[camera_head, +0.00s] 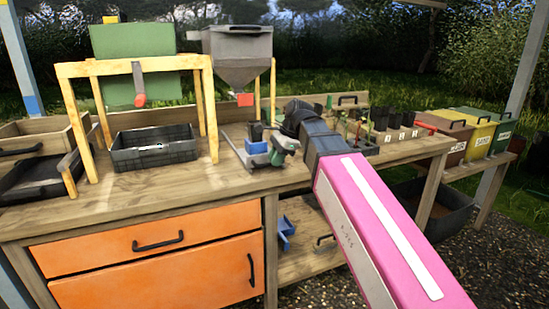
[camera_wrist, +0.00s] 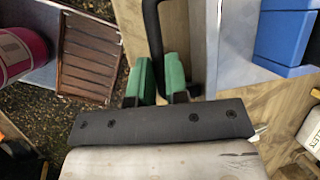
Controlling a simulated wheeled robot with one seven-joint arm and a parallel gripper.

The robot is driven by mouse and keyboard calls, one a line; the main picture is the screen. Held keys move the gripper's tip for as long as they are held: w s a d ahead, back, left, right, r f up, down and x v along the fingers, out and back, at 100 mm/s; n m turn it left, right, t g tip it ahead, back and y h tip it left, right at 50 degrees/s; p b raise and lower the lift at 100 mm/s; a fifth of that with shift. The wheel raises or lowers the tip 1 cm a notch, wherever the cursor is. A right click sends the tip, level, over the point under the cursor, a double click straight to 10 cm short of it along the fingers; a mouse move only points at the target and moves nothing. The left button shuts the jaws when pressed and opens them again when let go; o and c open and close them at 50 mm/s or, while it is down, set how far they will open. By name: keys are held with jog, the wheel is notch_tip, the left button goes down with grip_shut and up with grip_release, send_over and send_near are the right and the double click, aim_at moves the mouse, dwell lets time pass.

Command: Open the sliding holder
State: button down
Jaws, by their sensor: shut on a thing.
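My gripper (camera_head: 285,151) is over the bench top near its middle, below the dark end of my arm. In the wrist view, its green fingertips (camera_wrist: 160,80) are shut on a black bar handle (camera_wrist: 153,38), one finger on each side of it. The handle runs up out of the top of that view. I take it to be the sliding holder's handle; my arm and gripper hide much of it in the head view. A grey metal plate (camera_wrist: 236,45) and a blue block (camera_wrist: 287,35) lie to its right. The blue block also shows beside my gripper in the head view (camera_head: 256,147).
A grey hopper (camera_head: 238,55) stands behind my gripper. A black crate (camera_head: 152,150) sits under a wooden frame to the left. Small pots (camera_head: 388,117) and labelled bins (camera_head: 447,135) stand to the right. Orange drawers (camera_head: 160,248) are below the bench top.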

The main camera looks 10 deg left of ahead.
jog(key=c, duration=1.1)
grip_release()
jog(key=v, duration=1.1)
